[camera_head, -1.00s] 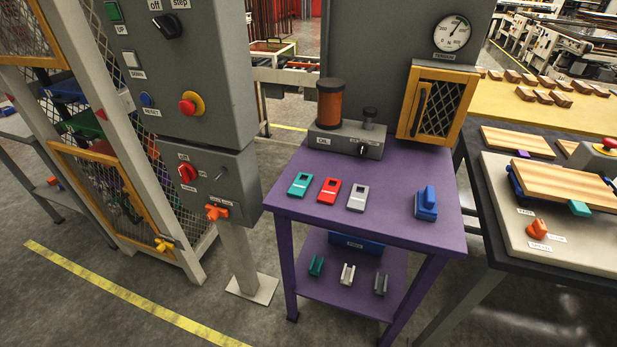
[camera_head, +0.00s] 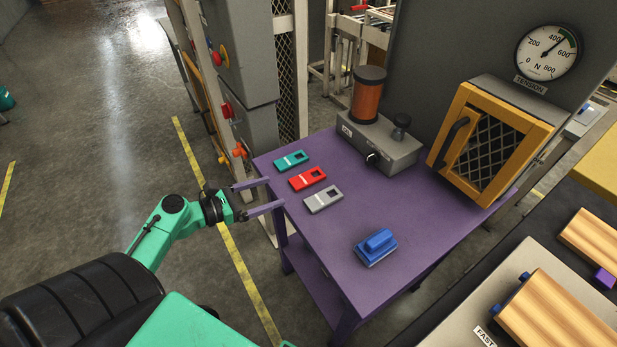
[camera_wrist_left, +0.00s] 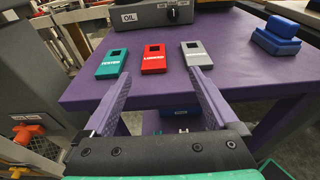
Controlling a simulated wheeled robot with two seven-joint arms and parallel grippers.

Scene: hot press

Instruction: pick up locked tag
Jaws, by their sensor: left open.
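Three flat tags with square holes lie in a row near the left edge of the purple table (camera_head: 345,255). The red tag (camera_head: 308,179) is in the middle; its white lettering in the wrist view (camera_wrist_left: 154,63) seems to read LOCKED. The teal tag (camera_head: 292,160) is behind it in the head view and the grey tag (camera_head: 324,199) in front. My left gripper (camera_head: 276,193) is open and empty at the table's left edge, its fingers pointing toward the tags, short of the red one. In the left wrist view the red tag lies beyond and between the fingertips (camera_wrist_left: 160,75). My right gripper is not in view.
A blue block with a handle (camera_head: 377,247) stands on the table to the right. A grey unit with an orange cylinder (camera_head: 368,95) and a yellow-framed mesh box (camera_head: 490,145) stand at the back. A grey control post (camera_head: 240,60) with knobs is beyond the left edge.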

